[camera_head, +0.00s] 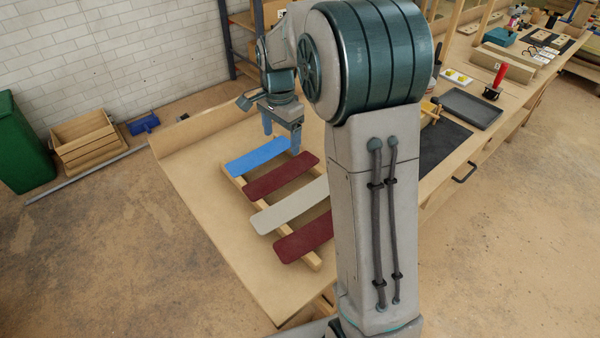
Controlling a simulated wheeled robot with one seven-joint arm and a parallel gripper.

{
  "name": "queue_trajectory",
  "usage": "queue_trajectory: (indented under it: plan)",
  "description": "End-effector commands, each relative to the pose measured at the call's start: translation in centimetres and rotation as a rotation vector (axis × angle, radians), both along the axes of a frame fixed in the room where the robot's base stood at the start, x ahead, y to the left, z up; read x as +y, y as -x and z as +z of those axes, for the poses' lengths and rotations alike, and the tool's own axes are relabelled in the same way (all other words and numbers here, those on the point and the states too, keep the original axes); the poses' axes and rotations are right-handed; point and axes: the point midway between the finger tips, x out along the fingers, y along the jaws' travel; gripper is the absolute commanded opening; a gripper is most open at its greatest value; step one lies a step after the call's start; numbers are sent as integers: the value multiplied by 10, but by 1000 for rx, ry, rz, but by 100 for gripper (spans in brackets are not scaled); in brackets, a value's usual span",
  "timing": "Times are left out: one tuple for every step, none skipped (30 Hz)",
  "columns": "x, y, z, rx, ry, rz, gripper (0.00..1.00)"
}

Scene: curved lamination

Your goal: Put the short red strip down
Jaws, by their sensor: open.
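Two dark red strips lie on a wooden rack (234,174) on the table, the upper one (280,177) between a blue strip (255,158) and a cream strip (288,206). The lower red strip (300,240) is nearest the front, its right end close to or behind my arm. I cannot tell which red strip is the short one. My gripper (282,139) is open, fingers pointing down, at the right end of the blue strip, beyond the upper red strip. I see nothing held between the fingers. Whether a fingertip touches the blue strip is unclear.
The table (195,152) is bare to the left of the rack. My arm hides the middle of the bench. To the right are a dark tray (470,108), a red-handled tool (496,82) and a black mat (440,150). Wooden boxes (88,140) stand on the floor at left.

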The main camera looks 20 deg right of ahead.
Motion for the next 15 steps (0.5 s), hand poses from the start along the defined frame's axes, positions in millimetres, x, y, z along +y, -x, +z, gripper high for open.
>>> queue_trajectory:
  plan:
    - [0,12,9,-16,1,45,80]
    - [0,20,13,-22,1,78,80]
    - [0,31,19,-33,3,129,80]
    - [0,40,24,-43,4,168,80]
    - [0,50,27,-51,6,208,80]
    - [0,62,32,-63,10,263,80]
    - [0,72,35,-71,13,303,80]
    - [0,81,37,-79,17,343,80]
    - [0,93,40,-91,21,396,80]
    - [1,103,42,-99,26,436,80]
    - [1,113,44,-107,30,476,80]
    - [1,125,45,-117,37,528,80]
    - [1,135,46,-126,42,569,80]
    - [1,144,47,-134,49,609,80]
    - [1,157,47,-144,58,662,80]
